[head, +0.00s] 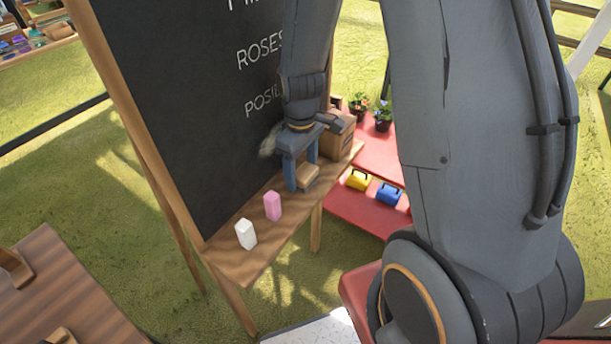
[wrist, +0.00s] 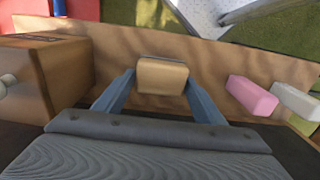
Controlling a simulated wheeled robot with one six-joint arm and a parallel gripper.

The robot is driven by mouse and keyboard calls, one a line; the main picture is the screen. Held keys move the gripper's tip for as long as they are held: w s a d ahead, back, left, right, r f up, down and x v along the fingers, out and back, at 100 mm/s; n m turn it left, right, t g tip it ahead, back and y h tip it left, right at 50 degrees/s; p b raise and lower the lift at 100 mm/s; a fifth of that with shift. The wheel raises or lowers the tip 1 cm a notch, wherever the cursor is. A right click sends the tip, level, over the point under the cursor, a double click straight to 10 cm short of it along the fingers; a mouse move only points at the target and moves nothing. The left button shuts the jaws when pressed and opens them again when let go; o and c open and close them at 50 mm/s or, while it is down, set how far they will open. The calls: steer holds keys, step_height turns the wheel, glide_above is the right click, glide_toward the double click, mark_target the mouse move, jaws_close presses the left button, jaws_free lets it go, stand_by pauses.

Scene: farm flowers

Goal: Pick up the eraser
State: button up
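A tan block (head: 309,176), which looks like the eraser, lies on the wooden ledge (head: 240,262) of the chalkboard. In the wrist view the tan block (wrist: 162,75) sits between the tips of my two blue fingers. My gripper (head: 301,178) points down at the ledge from above; its fingertips also show in the wrist view (wrist: 160,84). The fingers are spread on either side of the block. A narrow gap shows at its left side; contact on the right is unclear. The block's underside is hidden.
A pink block (head: 272,206) and a white block (head: 246,234) stand on the ledge to the left. A cardboard box (head: 341,136) stands close on the other side. The chalkboard (head: 190,100) rises behind the ledge. Red shelves (head: 365,212) hold yellow and blue items.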

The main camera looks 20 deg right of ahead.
mark_target(303, 169)
steer(key=c, duration=0.7)
steer(key=shift+r, duration=0.15)
steer(key=shift+d+r+b, duration=0.1)
steer(key=shift+r+b, duration=0.05)
steer(key=shift+b, duration=0.15)
step_height(303, 169, up, 6)
steer(key=shift+r+b, duration=0.1)
steer(key=shift+b, duration=0.45)
steer(key=s+d+p, duration=0.3)
steer(key=s+d, duration=0.1)
steer(key=s, duration=0.1)
steer(key=s+d+p, duration=0.3)
steer(key=s+p, duration=0.1)
steer(key=s, duration=0.1)
steer(key=s+d+p, duration=0.3)
steer(key=s+d, duration=0.1)
steer(key=s, duration=0.2)
steer(key=shift+d+r+p, duration=0.15)
steer(key=shift+d+p, duration=0.15)
steer(key=shift+p, duration=0.05)
